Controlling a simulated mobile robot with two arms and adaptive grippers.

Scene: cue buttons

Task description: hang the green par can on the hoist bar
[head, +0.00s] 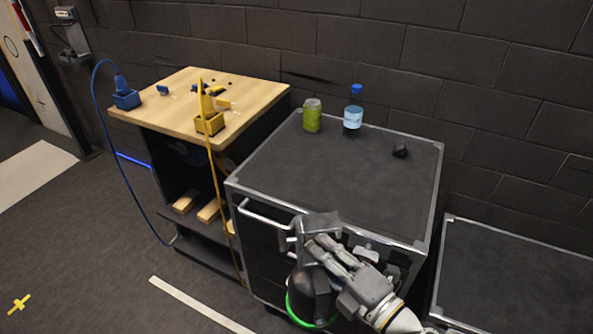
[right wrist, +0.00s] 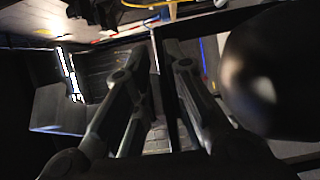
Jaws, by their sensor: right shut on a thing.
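The green par can (head: 312,284) is a dark, rounded can with a bright green ring at its lower end. It hangs below my right gripper (head: 316,238), in front of the grey cart. My right gripper is shut on it; the exact grip point is hard to make out. In the right wrist view, the fingers (right wrist: 163,55) lie close together, and the dark rounded body of the par can (right wrist: 268,75) fills the right side. I cannot make out the hoist bar in either view. My left gripper is not in view.
The dark-topped cart (head: 340,180) holds a green jar (head: 312,115), a blue-capped bottle (head: 353,112) and a small black lump (head: 400,150). A wooden-topped stand (head: 180,115) with blue and yellow connectors is at left. Another dark-topped unit (head: 510,275) is at right. Floor is open at lower left.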

